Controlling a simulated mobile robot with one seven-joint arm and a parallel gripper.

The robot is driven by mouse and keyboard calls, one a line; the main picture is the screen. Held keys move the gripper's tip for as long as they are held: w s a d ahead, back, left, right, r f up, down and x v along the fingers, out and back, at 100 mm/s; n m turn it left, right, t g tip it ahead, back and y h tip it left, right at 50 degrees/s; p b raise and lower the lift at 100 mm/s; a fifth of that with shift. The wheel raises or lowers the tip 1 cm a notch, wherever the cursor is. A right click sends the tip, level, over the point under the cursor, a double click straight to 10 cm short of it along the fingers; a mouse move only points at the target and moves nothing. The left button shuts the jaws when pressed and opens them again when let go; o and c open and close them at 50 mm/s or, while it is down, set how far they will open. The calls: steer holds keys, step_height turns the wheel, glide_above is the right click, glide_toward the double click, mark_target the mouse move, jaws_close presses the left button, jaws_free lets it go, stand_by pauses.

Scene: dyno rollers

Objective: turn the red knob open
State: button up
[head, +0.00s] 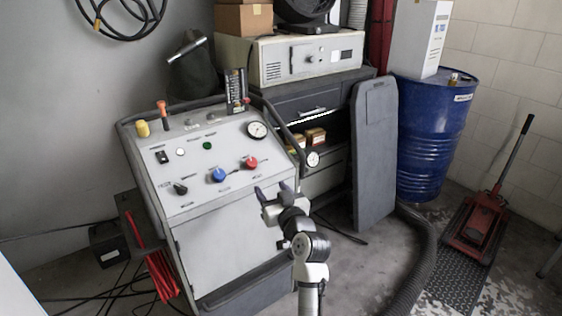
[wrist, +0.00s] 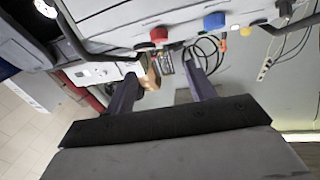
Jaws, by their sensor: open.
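The red knob (head: 250,162) sits on the sloped top panel of the grey control cabinet (head: 215,250), to the right of a blue knob (head: 218,174). In the wrist view the red knob (wrist: 158,35) is beyond the fingertips, near the top middle, with the blue knob (wrist: 214,21) to its right. My gripper (head: 271,190) is open and empty near the cabinet's front right edge, below and right of the red knob in the head view. In the wrist view its two fingers (wrist: 160,68) are spread wide and appear apart from the knob.
The panel also carries a black knob (head: 180,188), a round gauge (head: 257,130) and an orange-handled tool (head: 163,115). A dark curved rail (head: 284,126) runs along its right side. A grey board (head: 375,155), blue drum (head: 433,130) and red floor jack (head: 476,225) stand to the right.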

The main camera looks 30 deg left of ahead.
mark_target(252, 162)
steer(key=p+x, duration=0.2)
steer(key=x, duration=1.1)
steer(key=shift+w+a, duration=0.2)
steer(key=shift+a, duration=0.1)
steer(key=shift+p, duration=0.3)
steer(key=c, duration=1)
